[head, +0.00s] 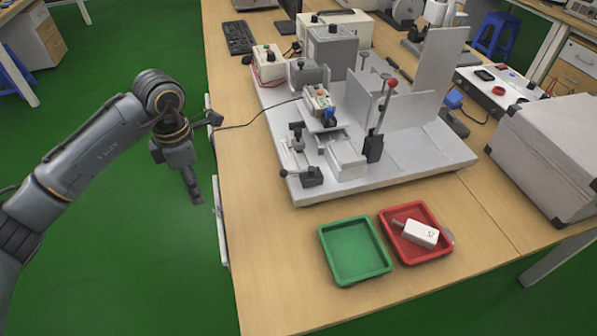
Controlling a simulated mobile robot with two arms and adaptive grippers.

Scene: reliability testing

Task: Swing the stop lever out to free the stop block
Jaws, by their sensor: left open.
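My left gripper (200,165) is open and empty, in the air off the table's left edge, fingers spread and apart from everything. To its right is the light grey fixture plate (425,160). At the plate's front left corner is a small lever with a black knob (283,172), beside a dark block (312,176). A pale block (346,158) sits just right of it. A tall lever with a red knob (392,82) rises from a black base (373,148). I cannot tell for certain which is the stop lever or stop block. My right gripper is out of view.
A green tray (354,278) is empty; a red tray (441,252) holds a white labelled part (420,233). A grey case (550,150) stands right. A black cable (255,118) crosses the table to the fixture. The table's front left is clear.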

